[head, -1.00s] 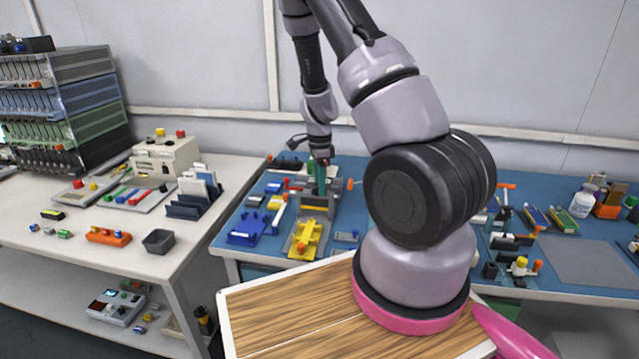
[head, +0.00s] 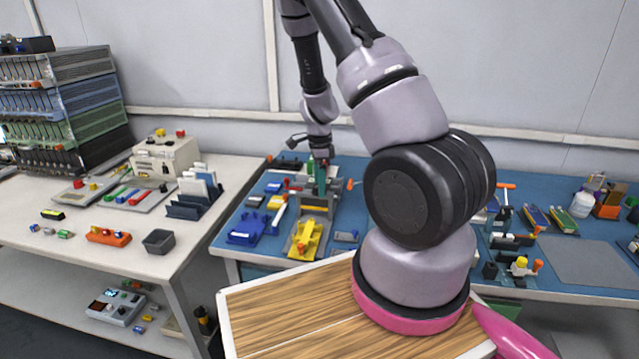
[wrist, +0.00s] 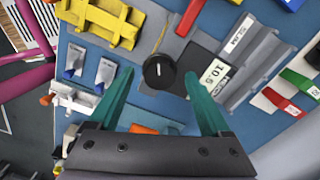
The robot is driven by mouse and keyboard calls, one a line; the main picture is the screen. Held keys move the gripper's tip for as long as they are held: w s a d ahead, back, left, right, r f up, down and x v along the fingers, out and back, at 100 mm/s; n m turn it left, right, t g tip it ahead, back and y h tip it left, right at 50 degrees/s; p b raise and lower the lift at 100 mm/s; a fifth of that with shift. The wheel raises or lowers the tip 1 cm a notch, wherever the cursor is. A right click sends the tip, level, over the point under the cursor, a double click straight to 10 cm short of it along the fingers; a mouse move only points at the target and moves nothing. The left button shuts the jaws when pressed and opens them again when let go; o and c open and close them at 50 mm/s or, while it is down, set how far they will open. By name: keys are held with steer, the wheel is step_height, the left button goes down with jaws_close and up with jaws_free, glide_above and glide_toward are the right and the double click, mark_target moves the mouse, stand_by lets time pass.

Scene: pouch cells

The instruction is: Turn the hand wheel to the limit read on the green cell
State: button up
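The hand wheel, a round black knob (wrist: 160,72) with a pale mark, sits on a grey fixture in the wrist view. Beside it a black block carries a white label (wrist: 213,75) that appears to read 10.5. My gripper (wrist: 159,75) is open, its two green fingers on either side of the knob with visible gaps; contact cannot be told. In the head view my gripper (head: 317,178) is over the fixture and hides the knob. A green cell (wrist: 300,82) with a small white label lies at the right of the wrist view; its print is too small to read.
A red strip (wrist: 282,100) lies beside the green cell. A yellow fixture (head: 307,238) and a blue one (head: 247,232) stand at the near bench edge. A grey channel piece (wrist: 250,55) lies right of the label. The bench at left holds trays and a beige machine (head: 166,157).

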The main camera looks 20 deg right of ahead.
steer(key=shift+r, duration=0.1)
step_height(320, 180, up, 11)
steer(key=shift+f, duration=0.2)
steer(key=shift+r, duration=0.1)
stand_by(0.5)
steer(key=s+a+r+n+t+y, duration=0.25)
steer(key=s+r+n, duration=0.4)
steer(key=r, duration=0.55)
steer(key=s+a+r+n+t+y, duration=0.15)
steer(key=s+a+r+n, duration=0.45)
steer(key=r, duration=0.6)
steer(key=s+r+n+t+h, duration=0.2)
steer(key=s+r+n+t, duration=0.1)
steer(key=s, duration=0.6)
steer(key=shift+s+d+r+n, duration=0.15)
steer(key=shift+r+n, duration=0.3)
steer(key=shift+r, duration=0.1)
steer(key=shift+o, duration=1.4)
